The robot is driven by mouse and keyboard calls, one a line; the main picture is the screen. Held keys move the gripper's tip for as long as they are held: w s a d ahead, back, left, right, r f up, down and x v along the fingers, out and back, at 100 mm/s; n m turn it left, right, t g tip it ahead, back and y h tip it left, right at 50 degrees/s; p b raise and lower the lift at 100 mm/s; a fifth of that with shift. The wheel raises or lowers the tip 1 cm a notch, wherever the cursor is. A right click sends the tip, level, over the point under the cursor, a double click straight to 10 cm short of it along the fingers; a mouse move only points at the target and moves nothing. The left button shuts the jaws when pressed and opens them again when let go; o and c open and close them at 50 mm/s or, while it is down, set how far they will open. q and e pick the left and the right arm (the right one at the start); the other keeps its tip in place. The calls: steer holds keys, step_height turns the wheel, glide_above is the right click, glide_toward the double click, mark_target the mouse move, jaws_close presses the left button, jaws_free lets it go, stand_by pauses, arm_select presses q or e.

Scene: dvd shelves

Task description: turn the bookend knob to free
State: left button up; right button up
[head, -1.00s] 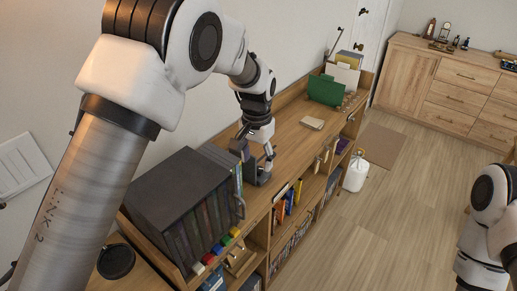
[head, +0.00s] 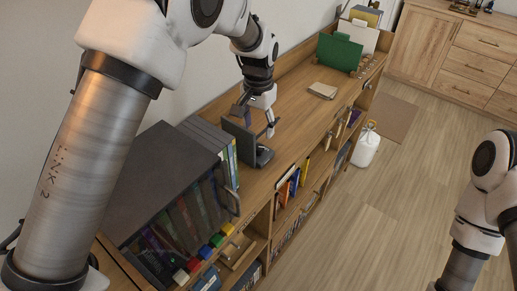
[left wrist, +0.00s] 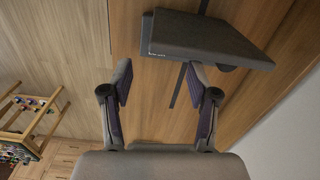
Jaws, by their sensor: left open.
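The dark grey bookend (head: 240,140) stands on the wooden shelf top, at the end of the row of cases. Its upright plate and flat base show. My left gripper (head: 257,120) is open and empty, just above and beside the bookend, overlapping it in the head view. In the left wrist view the open fingers (left wrist: 158,75) point at the wooden top, with the bookend (left wrist: 205,35) just beyond the fingertips. A small dark rounded part (left wrist: 227,68) shows at the bookend's edge; I cannot tell whether it is the knob. My right gripper is out of view.
A large dark case (head: 150,180) and grey binders (head: 205,135) stand close left of the bookend. The top between is clear. A dark strip (left wrist: 180,88) runs along the wood.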

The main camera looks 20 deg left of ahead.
mark_target(258, 147)
arm_select(q)
step_height(258, 147, down, 7)
steer(key=shift+s+r+p, duration=0.1)
steer(key=shift+r+p, duration=0.1)
steer(key=shift+p, duration=0.85)
steer(key=shift+f, duration=0.35)
steer(key=shift+r, duration=0.1)
jaws_close()
